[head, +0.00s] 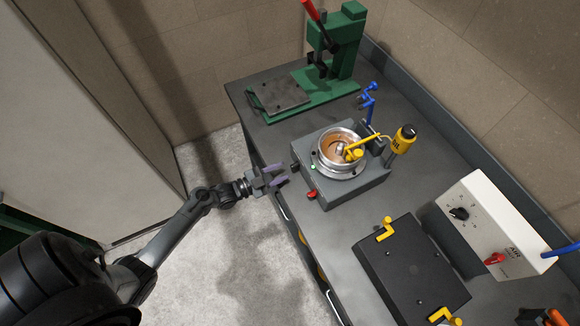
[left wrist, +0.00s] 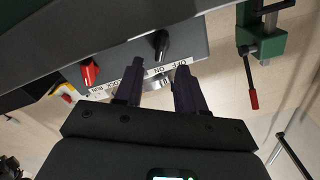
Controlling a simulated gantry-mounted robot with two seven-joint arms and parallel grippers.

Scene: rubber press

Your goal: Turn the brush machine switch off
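The brush machine (head: 350,192) is a grey box on the bench with a round metal bowl (head: 340,150) on top. Its front has a black switch (head: 295,167) and a red knob (head: 311,194). In the left wrist view the black switch (left wrist: 161,42) sits near the printed words OFF and ON, with the red knob (left wrist: 89,72) to its left. My left gripper (head: 281,174) is open and empty, just in front of the black switch and apart from it. In the left wrist view the switch lies beyond the gap between the fingertips (left wrist: 160,66). My right gripper is not seen.
A green press (head: 338,50) with a red-tipped lever stands at the bench's far end. A yellow-and-black tool (head: 402,140) and blue fitting (head: 370,100) stand behind the bowl. A dark plate (head: 405,275) and white control box (head: 490,225) are to the right. Floor before the bench is clear.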

